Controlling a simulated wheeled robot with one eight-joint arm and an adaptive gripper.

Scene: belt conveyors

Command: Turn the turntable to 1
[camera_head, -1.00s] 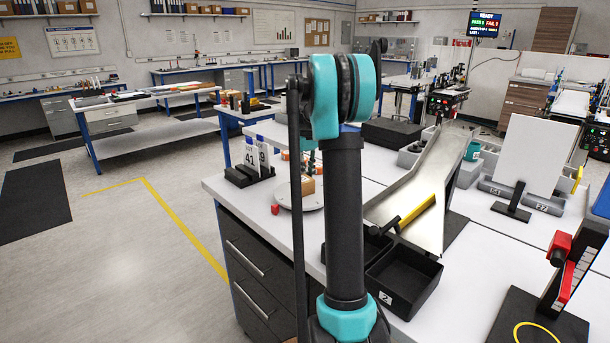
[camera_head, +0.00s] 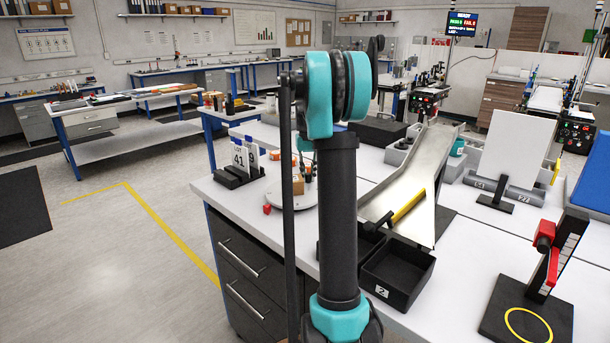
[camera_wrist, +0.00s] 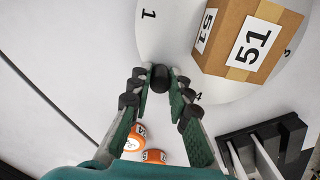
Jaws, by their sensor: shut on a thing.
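The turntable is a white disc with printed numbers; its face (camera_wrist: 165,35) fills the top of the wrist view, with 1 at the upper left, 3 at the right and 4 near my right finger. A brown box labelled 51 (camera_wrist: 240,40) stands on it. A black knob (camera_wrist: 160,78) is at the near edge of the disc. My gripper (camera_wrist: 157,74) is shut on this knob. In the head view the turntable (camera_head: 284,205) sits on the bench corner, partly hidden by my arm, with the box (camera_head: 298,184) on it.
Orange numbered pieces (camera_wrist: 135,135) lie near the disc. A black holder with cards (camera_head: 235,173) stands left of the turntable. A red piece (camera_head: 267,209) lies at the bench edge. A metal chute (camera_head: 420,180) and black bin (camera_head: 397,272) stand to the right.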

